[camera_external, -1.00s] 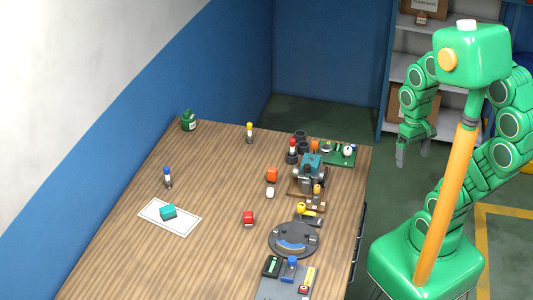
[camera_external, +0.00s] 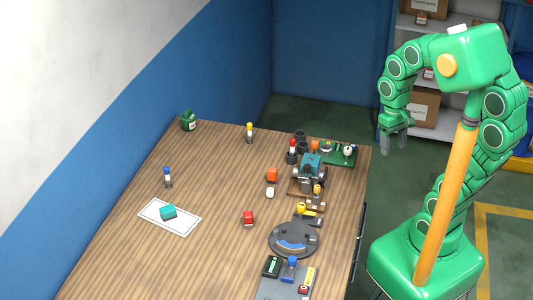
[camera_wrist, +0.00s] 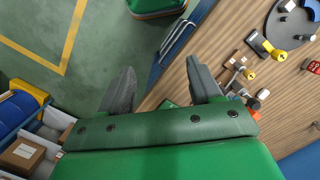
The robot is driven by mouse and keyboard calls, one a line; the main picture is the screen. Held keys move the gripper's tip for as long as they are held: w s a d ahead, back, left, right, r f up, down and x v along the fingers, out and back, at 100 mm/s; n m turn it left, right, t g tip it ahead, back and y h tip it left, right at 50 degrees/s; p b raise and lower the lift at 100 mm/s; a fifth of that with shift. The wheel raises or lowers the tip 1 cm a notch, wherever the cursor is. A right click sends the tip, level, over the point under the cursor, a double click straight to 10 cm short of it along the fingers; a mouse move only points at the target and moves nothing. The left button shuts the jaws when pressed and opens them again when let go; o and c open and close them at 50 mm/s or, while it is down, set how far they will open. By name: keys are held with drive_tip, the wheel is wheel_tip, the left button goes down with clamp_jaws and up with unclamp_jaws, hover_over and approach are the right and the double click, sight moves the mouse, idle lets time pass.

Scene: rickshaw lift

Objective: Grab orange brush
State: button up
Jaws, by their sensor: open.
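I cannot surely tell which thing is the orange brush. My gripper (camera_external: 395,147) is open and empty, raised beyond the table's right edge and apart from both. In the wrist view my gripper (camera_wrist: 160,78) has its fingers spread over the floor and the table edge, with nothing between them.
A teal machine (camera_external: 311,165), a green board (camera_external: 338,153) and a round dark turntable (camera_external: 294,240) crowd the table's right side. Shelves (camera_external: 420,75) stand behind my arm.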

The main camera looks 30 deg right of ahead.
drive_tip(key=w+f+n+h, duration=0.2)
drive_tip(key=w+n+h, duration=0.25)
drive_tip(key=w, duration=0.75)
drive_tip(key=n+t+h, duration=0.5)
drive_tip(key=n+t, duration=0.1)
drive_tip(key=n, duration=0.6)
hover_over(274, 168)
drive_tip(key=s+d, duration=0.2)
drive_tip(key=d, duration=0.6)
wheel_tip(274, 168, down, 7)
drive_tip(key=a+f+n+t, duration=0.2)
drive_tip(key=a+f+n, duration=0.1)
drive_tip(key=a, duration=0.1)
drive_tip(key=a+f+n+t, duration=0.1)
drive_tip(key=a+f+n, duration=0.2)
drive_tip(key=a+n, duration=0.1)
drive_tip(key=s+a+f+n+t, duration=0.1)
drive_tip(key=a+f+n+t, duration=0.1)
drive_tip(key=a+f+n, duration=0.1)
drive_tip(key=shift+s+a+f+n+t, duration=0.1)
drive_tip(key=shift+a+f+n+t, duration=0.25)
drive_tip(key=shift+a, duration=0.1)
drive_tip(key=shift+x, duration=3.85)
drive_tip(key=shift+s, duration=0.1)
drive_tip(key=c, duration=1)
drive_tip(key=shift+r, duration=0.1)
drive_tip(key=shift+c, duration=0.2)
